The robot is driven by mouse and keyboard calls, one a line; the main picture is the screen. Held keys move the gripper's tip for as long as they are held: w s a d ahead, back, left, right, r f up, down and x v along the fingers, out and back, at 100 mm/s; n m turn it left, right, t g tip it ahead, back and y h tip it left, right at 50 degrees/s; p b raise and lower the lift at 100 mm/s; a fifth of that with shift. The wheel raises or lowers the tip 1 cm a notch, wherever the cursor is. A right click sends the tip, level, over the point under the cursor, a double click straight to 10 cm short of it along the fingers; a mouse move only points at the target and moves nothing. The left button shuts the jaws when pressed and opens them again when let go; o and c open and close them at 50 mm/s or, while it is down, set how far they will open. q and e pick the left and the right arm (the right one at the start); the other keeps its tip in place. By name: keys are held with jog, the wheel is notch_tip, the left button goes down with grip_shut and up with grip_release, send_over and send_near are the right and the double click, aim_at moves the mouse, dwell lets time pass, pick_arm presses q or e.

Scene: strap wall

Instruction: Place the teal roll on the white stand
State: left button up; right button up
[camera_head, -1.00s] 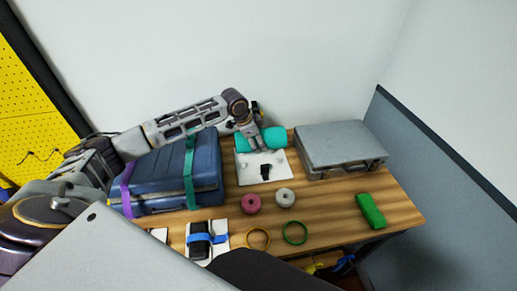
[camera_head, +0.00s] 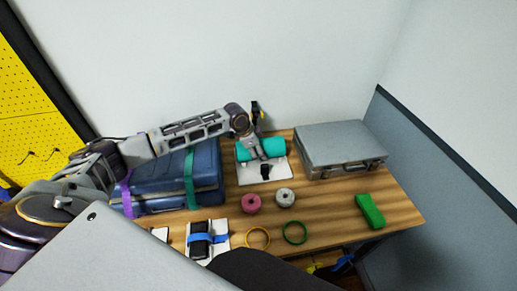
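The teal roll (camera_head: 274,146) lies sideways at the back middle of the table, over the white stand (camera_head: 279,172). My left gripper (camera_head: 258,152) reaches in from the left and is shut around the middle of the roll, hiding part of it. The stand is a white plate with a black piece at its front. The roll is low over its back part; I cannot tell whether they touch. My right gripper is not in view.
A blue case (camera_head: 165,180) with purple and teal straps stands left of the stand, under my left arm. A grey case (camera_head: 338,148) stands to the right.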

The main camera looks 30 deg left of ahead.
pick_arm(q)
jog(key=shift+f, duration=0.1)
jog(key=o, duration=1.2)
jog(key=shift+c, duration=0.2)
jog(key=shift+v, duration=6.1)
